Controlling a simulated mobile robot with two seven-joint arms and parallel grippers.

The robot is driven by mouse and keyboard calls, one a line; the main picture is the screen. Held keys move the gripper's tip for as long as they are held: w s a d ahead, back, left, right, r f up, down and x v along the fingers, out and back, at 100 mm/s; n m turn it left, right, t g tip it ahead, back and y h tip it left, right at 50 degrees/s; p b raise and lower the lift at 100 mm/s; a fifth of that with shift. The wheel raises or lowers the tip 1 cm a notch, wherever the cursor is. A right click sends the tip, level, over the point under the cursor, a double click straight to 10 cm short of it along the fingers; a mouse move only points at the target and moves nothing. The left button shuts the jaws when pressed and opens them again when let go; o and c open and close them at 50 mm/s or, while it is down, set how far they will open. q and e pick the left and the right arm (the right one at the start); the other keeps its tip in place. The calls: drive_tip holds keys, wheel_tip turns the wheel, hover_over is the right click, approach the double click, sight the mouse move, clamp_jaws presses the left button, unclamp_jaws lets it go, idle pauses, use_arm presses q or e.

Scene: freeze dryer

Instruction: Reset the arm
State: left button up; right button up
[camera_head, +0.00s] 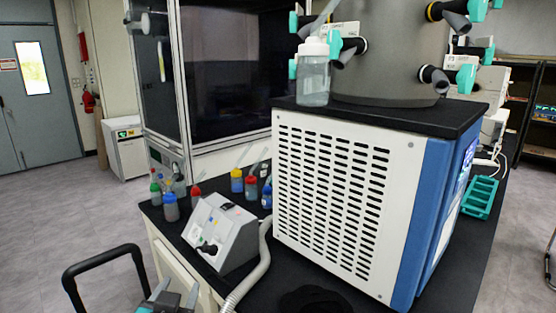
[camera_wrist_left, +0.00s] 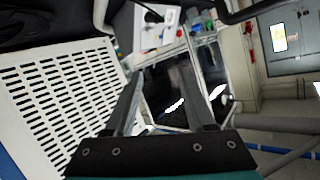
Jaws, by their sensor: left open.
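My left gripper (camera_head: 172,294) shows at the bottom edge of the head view, to the left of the bench, with only its front end in the picture. In the left wrist view my left gripper (camera_wrist_left: 162,70) has its two dark fingers apart, with nothing between them. The freeze dryer (camera_head: 335,190) stands on the black bench to the right of it, and its slotted white panel (camera_wrist_left: 60,100) fills the left of the wrist view. The gripper is clear of the dryer. My right gripper is in neither view.
A grey control box (camera_head: 222,232) with a ribbed hose (camera_head: 252,275) stands at the bench's near left corner. Coloured-cap bottles (camera_head: 171,207) stand behind it. A teal rack (camera_head: 480,197) lies at right. The floor at left is open.

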use_arm(q)
drive_tip(key=s+d+f+g+h, duration=0.1)
drive_tip(key=s+f+g, duration=0.55)
drive_tip(key=s, duration=0.65)
drive_tip(key=s+d+f+g+h, duration=0.1)
drive_tip(key=s+f+g, duration=0.3)
drive_tip(key=s+f, duration=0.7)
wheel_tip(320, 180, down, 21)
drive_tip(key=s+g, duration=0.1)
drive_tip(key=s, duration=0.2)
drive_tip(key=s+a+f+g, duration=0.1)
drive_tip(key=s+a+f, duration=0.1)
drive_tip(key=s+f, duration=1.1)
drive_tip(key=shift+s+a+f+m, duration=0.3)
drive_tip(key=shift+s+m, duration=0.1)
drive_tip(key=shift+s, duration=0.6)
